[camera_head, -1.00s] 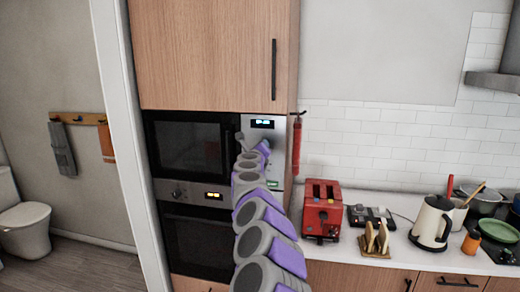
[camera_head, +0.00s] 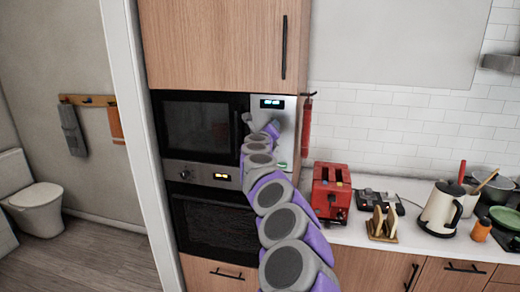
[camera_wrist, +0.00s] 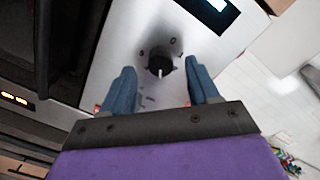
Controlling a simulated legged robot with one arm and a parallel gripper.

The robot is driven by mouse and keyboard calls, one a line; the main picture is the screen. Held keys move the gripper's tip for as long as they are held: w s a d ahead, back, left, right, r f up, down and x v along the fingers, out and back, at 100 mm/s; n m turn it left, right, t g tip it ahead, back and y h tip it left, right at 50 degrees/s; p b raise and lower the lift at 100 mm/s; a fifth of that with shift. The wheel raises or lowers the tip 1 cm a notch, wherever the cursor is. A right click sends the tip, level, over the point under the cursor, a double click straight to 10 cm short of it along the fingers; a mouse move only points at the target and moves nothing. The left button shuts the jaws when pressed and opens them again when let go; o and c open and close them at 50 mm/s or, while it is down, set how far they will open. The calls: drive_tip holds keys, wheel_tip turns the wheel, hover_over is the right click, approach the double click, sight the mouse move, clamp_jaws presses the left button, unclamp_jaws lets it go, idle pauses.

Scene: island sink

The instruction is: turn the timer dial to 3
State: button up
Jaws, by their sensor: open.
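The timer dial (camera_wrist: 160,66) is a round black knob with a pale pointer mark. It sits on the silver control panel (camera_wrist: 105,72) of the microwave, with printed marks around it; a 0 shows above right, and the others are too blurred to read surely. My gripper (camera_wrist: 164,88) is open, its two blue fingers apart on the left and right of the dial and in front of the panel. I cannot tell whether either finger touches it. In the head view the microwave (camera_head: 195,127) is built into the wood cabinet, and my arm hides the dial.
A lit blue display (camera_head: 271,103) is at the panel's top. The oven (camera_head: 207,225) is below the microwave. A red toaster (camera_head: 331,194) and a kettle (camera_head: 440,209) stand on the counter at right.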

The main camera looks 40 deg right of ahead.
drive_tip(key=v, duration=1.4)
drive_tip(key=shift+s+a+b, duration=0.2)
drive_tip(key=shift+s+b, duration=0.1)
drive_tip(key=shift+b, duration=0.15)
drive_tip(key=shift+f, duration=0.1)
